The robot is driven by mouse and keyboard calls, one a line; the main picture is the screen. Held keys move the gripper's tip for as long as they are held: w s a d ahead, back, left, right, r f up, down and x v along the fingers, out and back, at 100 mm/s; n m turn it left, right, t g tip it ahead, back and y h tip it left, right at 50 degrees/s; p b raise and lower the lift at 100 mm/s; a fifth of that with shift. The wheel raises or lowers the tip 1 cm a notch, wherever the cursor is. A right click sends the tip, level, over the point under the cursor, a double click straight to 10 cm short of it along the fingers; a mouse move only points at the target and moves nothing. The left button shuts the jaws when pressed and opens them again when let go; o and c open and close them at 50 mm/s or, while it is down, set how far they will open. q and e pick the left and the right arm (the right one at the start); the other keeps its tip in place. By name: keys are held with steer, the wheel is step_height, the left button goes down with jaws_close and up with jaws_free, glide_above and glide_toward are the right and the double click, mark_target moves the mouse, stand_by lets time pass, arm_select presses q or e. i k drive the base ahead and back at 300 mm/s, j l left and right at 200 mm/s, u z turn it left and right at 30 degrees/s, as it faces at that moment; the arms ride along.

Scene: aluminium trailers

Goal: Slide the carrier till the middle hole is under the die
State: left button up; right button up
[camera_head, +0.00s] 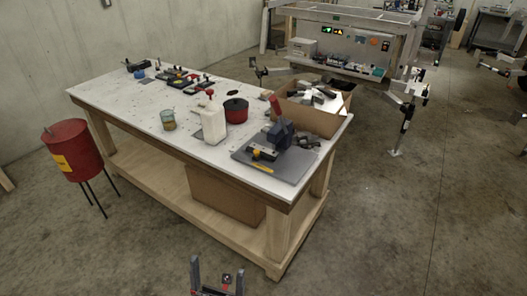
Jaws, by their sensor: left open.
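A small press-like tool (279,134) with a dark blue body and a red handle stands at the near right end of the white worktable. It sits on a grey base plate (287,167). My right gripper is not in view.
The worktable (130,98) also holds a glass jar (168,120), a white jug (213,122) and a dark red pot (236,109). A cardboard box (312,117) stands behind the tool. A red drum (73,150) on legs stands at left.

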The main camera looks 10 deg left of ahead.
mark_target(261, 151)
steer(key=i+j, duration=0.1)
steer(key=i, duration=0.4)
steer(key=i+j, duration=0.15)
steer(key=i, duration=0.4)
